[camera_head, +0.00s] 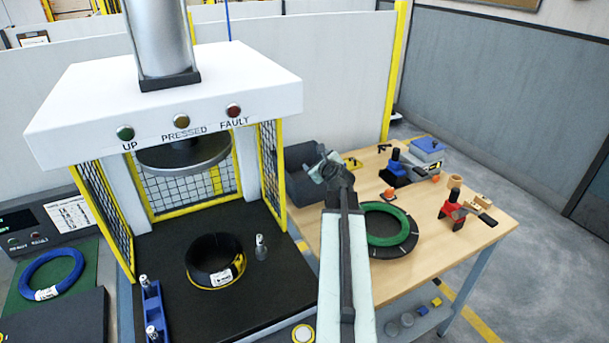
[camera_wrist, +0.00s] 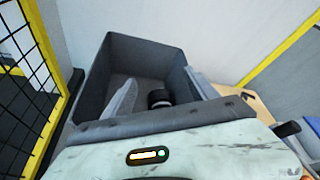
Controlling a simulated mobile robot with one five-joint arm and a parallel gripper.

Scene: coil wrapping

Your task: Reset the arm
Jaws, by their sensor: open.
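Beyond the fingers is a dark grey open bin (camera_wrist: 97,85) with a small black round object (camera_wrist: 160,98) visible between the fingers. I cannot tell whether that object lies in the bin.
The press (camera_head: 165,90) stands left, with a black coil with a yellow band (camera_head: 213,262) on its bed. A blue coil (camera_head: 50,275) lies far left. The wooden table (camera_head: 420,165) at right holds a green coil (camera_head: 385,228) and clamp-like tools (camera_head: 465,208). Yellow-edged mesh (camera_wrist: 35,75) is close left.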

